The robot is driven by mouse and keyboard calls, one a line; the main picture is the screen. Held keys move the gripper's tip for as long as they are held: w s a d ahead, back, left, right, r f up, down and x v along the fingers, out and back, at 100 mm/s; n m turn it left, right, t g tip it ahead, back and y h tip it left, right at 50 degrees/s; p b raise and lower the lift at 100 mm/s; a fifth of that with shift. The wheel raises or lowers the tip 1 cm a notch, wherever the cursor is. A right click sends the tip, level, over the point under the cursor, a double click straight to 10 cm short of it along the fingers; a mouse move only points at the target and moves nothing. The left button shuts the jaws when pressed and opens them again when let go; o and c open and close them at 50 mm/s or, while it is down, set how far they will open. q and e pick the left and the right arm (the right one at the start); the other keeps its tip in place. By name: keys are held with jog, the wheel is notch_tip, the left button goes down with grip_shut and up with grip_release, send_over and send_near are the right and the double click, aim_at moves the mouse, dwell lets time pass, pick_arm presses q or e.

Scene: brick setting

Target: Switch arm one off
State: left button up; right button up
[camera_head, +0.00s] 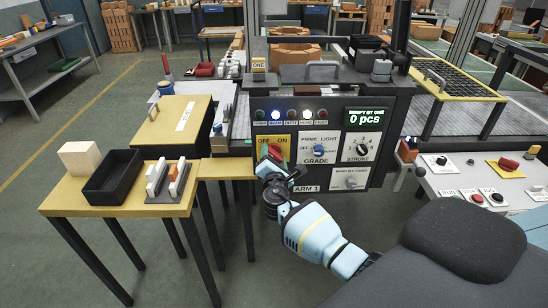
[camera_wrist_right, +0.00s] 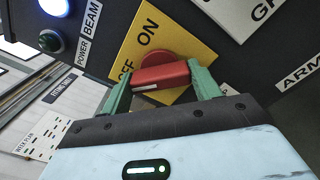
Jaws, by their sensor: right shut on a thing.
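A red rotary handle (camera_head: 275,153) is mounted on a yellow plate (camera_head: 263,140) marked OFF and ON, on the dark control panel (camera_head: 345,105). An ARM 1 label (camera_head: 305,188) is just below it. My right gripper (camera_head: 270,163) is shut on the handle. In the right wrist view its green fingers (camera_wrist_right: 158,90) stand at both ends of the red handle (camera_wrist_right: 160,76). The handle's left end, with a white line, lies near the word OFF on the yellow plate (camera_wrist_right: 150,35). My left gripper is not in view.
Right of the handle are a GRADE knob (camera_head: 319,150) and a STROKE dial (camera_head: 362,149). Indicator lamps (camera_head: 291,115) sit above, blue and white ones lit. The display (camera_head: 366,117) reads 0 pcs. A yellow-topped table (camera_head: 120,208) with a black tray (camera_head: 112,176) stands left.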

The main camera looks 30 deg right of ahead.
jog(key=o, duration=1)
jog(key=p+v, duration=0.1)
jog(key=v, duration=0.7)
jog(key=shift+d, duration=0.1)
jog(key=shift+f, duration=0.1)
